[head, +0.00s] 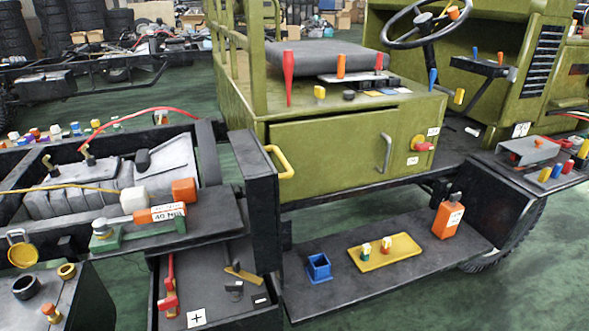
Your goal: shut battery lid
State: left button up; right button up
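A black open-topped box (222,312) with a white "+" label (196,317) is at the lower left of the head view; it looks like the battery box. A black panel (252,200) stands upright at its right rear, with a yellow handle (284,162) near its top; it appears to be the lid, raised. Red tools (169,290) and a wood-coloured strip (243,274) lie inside the box. Part of the box's rear is hidden by a dark shelf. Neither of my grippers is in view.
A dark shelf (215,222) carrying an orange-and-white tool (160,213) overhangs the box's rear. Green floor is free at the lower right.

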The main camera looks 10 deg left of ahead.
aim_at(261, 179)
jog(key=u, duration=1.2)
jog(key=i+l+u, duration=0.15)
jog(key=l, duration=0.25)
jog(key=l+u, duration=0.15)
jog(key=l, duration=0.25)
jog(key=i+l, duration=0.1)
jog(key=l, duration=0.35)
jog(key=i+l, duration=0.1)
jog(key=l, duration=0.3)
jog(key=i+j, duration=0.15)
jog(key=j+u, duration=0.05)
